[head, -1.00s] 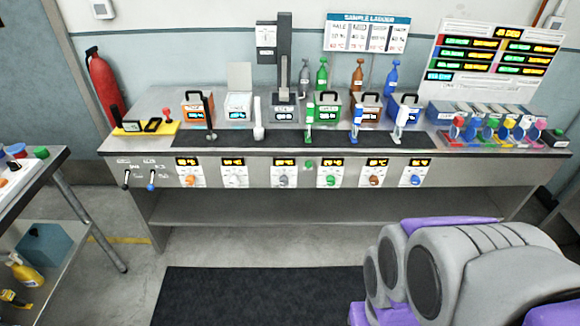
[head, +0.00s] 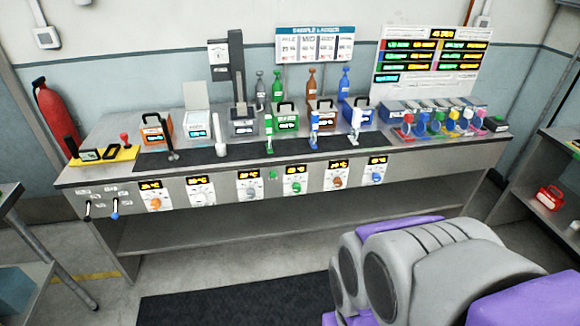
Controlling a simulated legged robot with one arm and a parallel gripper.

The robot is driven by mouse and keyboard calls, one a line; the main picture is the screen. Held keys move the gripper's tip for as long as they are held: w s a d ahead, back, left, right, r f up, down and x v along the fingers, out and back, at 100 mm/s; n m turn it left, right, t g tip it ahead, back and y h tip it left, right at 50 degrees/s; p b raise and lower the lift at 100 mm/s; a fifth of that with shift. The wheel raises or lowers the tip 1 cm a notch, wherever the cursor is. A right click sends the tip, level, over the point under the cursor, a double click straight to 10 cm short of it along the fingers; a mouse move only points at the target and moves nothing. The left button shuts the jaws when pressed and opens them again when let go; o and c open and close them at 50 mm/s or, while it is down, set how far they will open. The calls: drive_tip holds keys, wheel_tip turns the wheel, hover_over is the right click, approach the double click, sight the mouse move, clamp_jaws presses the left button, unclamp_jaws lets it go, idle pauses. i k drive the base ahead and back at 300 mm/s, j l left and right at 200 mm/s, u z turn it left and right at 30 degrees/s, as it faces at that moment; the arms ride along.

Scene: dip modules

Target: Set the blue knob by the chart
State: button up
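The blue knob (head: 377,178) is at the right end of a row of knobs on the bench's front panel. It sits on a white plate under a small lit display (head: 377,160), whose digits are too small to read surely. A chart headed "Sample Ladder" (head: 315,46) hangs on the wall behind the bench, with several white cards whose small print is blurred. A second board (head: 428,62) with coloured lit rows stands at the back right. My grey and purple arm fills the lower right. My gripper's fingers do not show.
Orange (head: 156,203), white, grey, green (head: 295,188) and brown (head: 338,182) knobs share the panel. Two levers, one blue-tipped (head: 115,215), are at its left end. Bottles, dip boxes and coloured cups stand on the bench (head: 95,175). A dark mat (head: 230,303) lies on open floor.

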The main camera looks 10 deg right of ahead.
sight(376, 178)
drive_tip(key=i+j, duration=0.1)
drive_tip(key=i, duration=1.9)
